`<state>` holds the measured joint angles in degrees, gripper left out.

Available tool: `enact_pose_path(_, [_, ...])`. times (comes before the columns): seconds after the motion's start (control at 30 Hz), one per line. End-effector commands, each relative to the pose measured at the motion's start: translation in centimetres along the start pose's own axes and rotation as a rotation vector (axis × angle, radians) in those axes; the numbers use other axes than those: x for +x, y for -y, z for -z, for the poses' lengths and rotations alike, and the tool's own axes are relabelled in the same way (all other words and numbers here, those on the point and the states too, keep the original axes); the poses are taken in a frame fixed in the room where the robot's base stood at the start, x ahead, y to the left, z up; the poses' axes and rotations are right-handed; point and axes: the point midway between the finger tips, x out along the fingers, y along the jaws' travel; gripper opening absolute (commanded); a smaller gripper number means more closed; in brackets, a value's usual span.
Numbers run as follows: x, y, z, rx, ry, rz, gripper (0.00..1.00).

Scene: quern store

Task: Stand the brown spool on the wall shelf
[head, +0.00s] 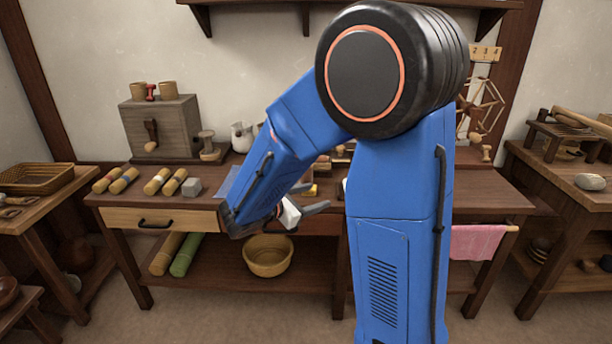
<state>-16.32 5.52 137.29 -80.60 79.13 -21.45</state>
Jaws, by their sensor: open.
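A brown wooden spool-shaped piece (207,146) stands upright at the back of the middle table, just right of a grey-brown wooden box. It looks like the brown spool, but it is small here and I cannot be certain. The wall shelf (262,3) is a dark wooden board on brackets along the top edge of the view; its top surface is barely seen, and my arm covers part of its front. My gripper (308,210) is open, with nothing seen between its fingers. It is in front of the middle table's front edge, right of and below the spool-like piece.
The grey-brown box (178,125) carries two tan cups and a small red piece. A bowl (268,258) sits on the lower shelf. My arm hides much of the table's middle and right.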

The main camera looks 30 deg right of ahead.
Motion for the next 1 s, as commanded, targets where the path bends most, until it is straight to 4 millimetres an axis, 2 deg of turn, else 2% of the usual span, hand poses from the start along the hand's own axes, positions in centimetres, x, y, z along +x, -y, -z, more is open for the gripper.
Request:
enact_pose_path(0.1, [-0.6, -3.7, 2.1, -0.123, 0.073, -0.106, 0.56])
enact_pose_path(0.2, [-1.3, -6.3, 3.7, -0.207, 0.127, -0.188, 0.56])
enact_pose_path(0.33, [-2.2, -8.8, 5.3, -0.28, 0.177, -0.265, 0.56])
enact_pose_path(0.47, [-2.7, -9.9, 6.2, -0.314, 0.202, -0.305, 0.56])
enact_pose_path(0.57, [-2.4, -10.3, 6.3, -0.322, 0.208, -0.313, 0.56])
enact_pose_path(1.0, [3.7, -12.3, 5.2, -0.319, 0.208, -0.309, 0.56])
